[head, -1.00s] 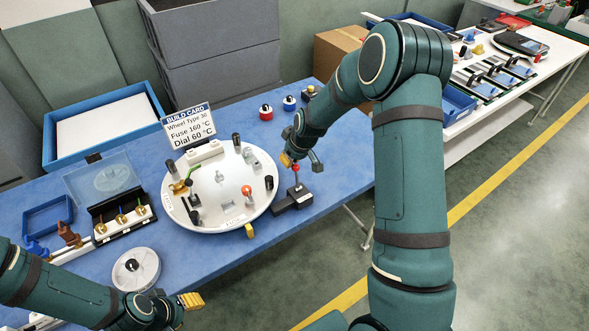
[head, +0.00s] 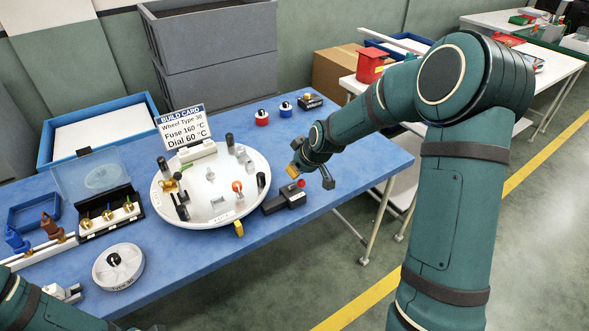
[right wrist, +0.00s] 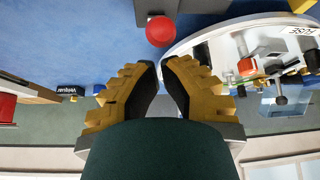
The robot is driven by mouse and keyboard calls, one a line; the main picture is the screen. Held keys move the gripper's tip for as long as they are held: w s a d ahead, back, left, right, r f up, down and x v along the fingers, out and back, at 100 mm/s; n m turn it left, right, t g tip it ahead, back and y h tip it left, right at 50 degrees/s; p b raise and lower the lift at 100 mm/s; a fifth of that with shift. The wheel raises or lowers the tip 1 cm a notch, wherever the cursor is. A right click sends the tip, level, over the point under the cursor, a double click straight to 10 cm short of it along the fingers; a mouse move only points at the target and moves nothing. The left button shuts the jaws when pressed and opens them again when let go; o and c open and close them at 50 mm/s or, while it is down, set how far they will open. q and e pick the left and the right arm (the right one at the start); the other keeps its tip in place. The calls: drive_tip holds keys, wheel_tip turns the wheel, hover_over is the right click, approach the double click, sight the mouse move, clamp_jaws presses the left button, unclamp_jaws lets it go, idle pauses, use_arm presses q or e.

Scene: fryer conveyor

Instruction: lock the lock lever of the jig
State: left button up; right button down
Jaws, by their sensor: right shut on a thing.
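The jig is a round white plate (head: 205,215) with posts and small fittings on it. At its right edge sits a dark block (head: 283,199) bearing the lock lever, whose red ball knob (head: 301,183) is low over the block's right end. The knob also shows in the right wrist view (right wrist: 160,31), just past the fingertips. My right gripper (head: 295,171) is right above the knob.
A build card (head: 184,127) stands behind the plate. A round white dial (head: 118,267) and a black case with gold-topped parts (head: 108,217) lie to the left. Red and blue knobs (head: 262,117) stand behind. The blue table (head: 345,170) is clear to the right of my gripper.

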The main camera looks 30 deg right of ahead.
use_arm(q)
drive_tip(key=shift+f+b, duration=0.35)
drive_tip(key=shift+f, duration=0.15)
use_arm(e)
drive_tip(key=shift+s+f, duration=0.25)
drive_tip(key=shift+s, duration=0.3)
drive_tip(key=shift+s, duration=0.1)
wheel_tip(320, 180, up, 4)
drive_tip(key=w+p, duration=0.2)
drive_tip(key=w, duration=0.1)
use_arm(q)
drive_tip(key=shift+w+a+r, duration=0.2)
drive_tip(key=shift+w+r, duration=0.05)
drive_tip(key=shift+r, duration=0.3)
drive_tip(key=shift+w+a+r, duration=0.2)
drive_tip(key=shift+r, duration=0.3)
use_arm(e)
drive_tip(key=s+r, duration=0.2)
drive_tip(key=s, duration=0.7)
drive_tip(key=shift+s+d+r, duration=0.2)
drive_tip(key=shift+s+r, duration=0.1)
drive_tip(key=shift+r, duration=0.05)
